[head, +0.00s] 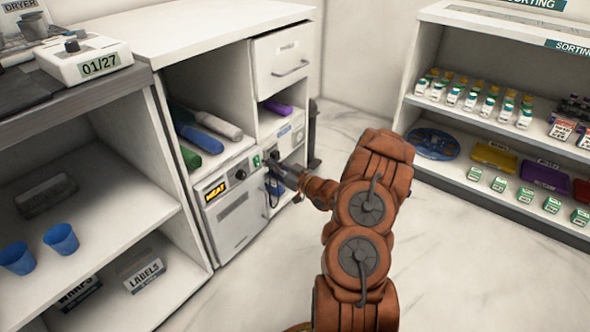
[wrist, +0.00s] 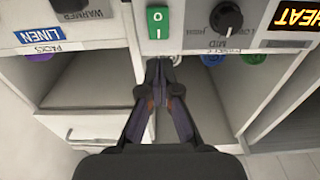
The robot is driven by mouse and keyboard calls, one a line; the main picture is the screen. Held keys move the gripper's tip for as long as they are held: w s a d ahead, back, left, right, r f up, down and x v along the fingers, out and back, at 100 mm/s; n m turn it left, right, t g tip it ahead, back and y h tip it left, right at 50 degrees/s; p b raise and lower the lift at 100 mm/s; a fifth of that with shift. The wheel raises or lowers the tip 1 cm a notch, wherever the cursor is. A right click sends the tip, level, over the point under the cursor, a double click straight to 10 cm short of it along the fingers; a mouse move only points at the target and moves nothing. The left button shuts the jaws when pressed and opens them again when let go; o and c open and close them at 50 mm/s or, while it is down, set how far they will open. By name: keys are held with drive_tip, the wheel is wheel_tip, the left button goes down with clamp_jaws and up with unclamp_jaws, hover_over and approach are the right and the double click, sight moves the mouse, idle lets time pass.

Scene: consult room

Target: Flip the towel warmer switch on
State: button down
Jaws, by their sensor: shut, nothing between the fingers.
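The towel warmer (head: 233,221) is a light grey unit built into the white cabinet, with a lit HEAT display (head: 216,190) and a dark knob (head: 240,174). Its green rocker switch (head: 257,160) sits to the right of the knob. In the wrist view the green switch (wrist: 158,22) is at the top, with the knob (wrist: 227,17) to its right. My gripper (wrist: 160,66) is shut and empty, its fingertips just below the switch in that view. In the head view my gripper (head: 272,167) reaches the panel from the right. I cannot tell whether it touches the panel.
Rolled towels (head: 198,138) lie on the shelf above the warmer. A drawer (head: 283,57) is at the upper right of the cabinet. Open shelves with blue cups (head: 61,239) stand at left, and a stocked sorting shelf (head: 500,190) stands at right. Floor between is clear.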

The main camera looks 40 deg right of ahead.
drive_tip(key=r+p+v, duration=0.1)
drive_tip(key=p+v, duration=0.1)
drive_tip(key=v, duration=0.7)
drive_tip(key=shift+r, duration=0.3)
idle(0.3)
drive_tip(key=w+a+r+g+h+p, duration=0.2)
drive_tip(key=r+g+h+p, duration=0.15)
drive_tip(key=r+p, duration=0.45)
drive_tip(key=w+a+r+g+h+p, duration=0.1)
drive_tip(key=w+r+g+h+p, duration=0.25)
drive_tip(key=r, duration=0.55)
drive_tip(key=s+a+r+g+p, duration=0.45)
drive_tip(key=r+p, duration=0.25)
drive_tip(key=r, duration=0.2)
drive_tip(key=s+a+r+m+g+p, duration=0.1)
drive_tip(key=s+a+r+p, duration=0.4)
drive_tip(key=s, duration=0.7)
drive_tip(key=s+a+r+m+g+y+p, duration=0.1)
drive_tip(key=s+a+r+g+p, duration=0.3)
drive_tip(key=s+a+r, duration=0.6)
drive_tip(key=s+a+r+g+y+p, duration=0.1)
drive_tip(key=s+a+r+g+p, duration=0.2)
drive_tip(key=s+a+r+p, duration=0.4)
drive_tip(key=s+a+r, duration=0.1)
drive_tip(key=s+r, duration=0.1)
drive_tip(key=s, duration=0.6)
drive_tip(key=shift+s+r+m, duration=0.2)
drive_tip(key=shift+r+m, duration=0.05)
drive_tip(key=shift+m, duration=0.15)
drive_tip(key=shift+g, duration=0.25)
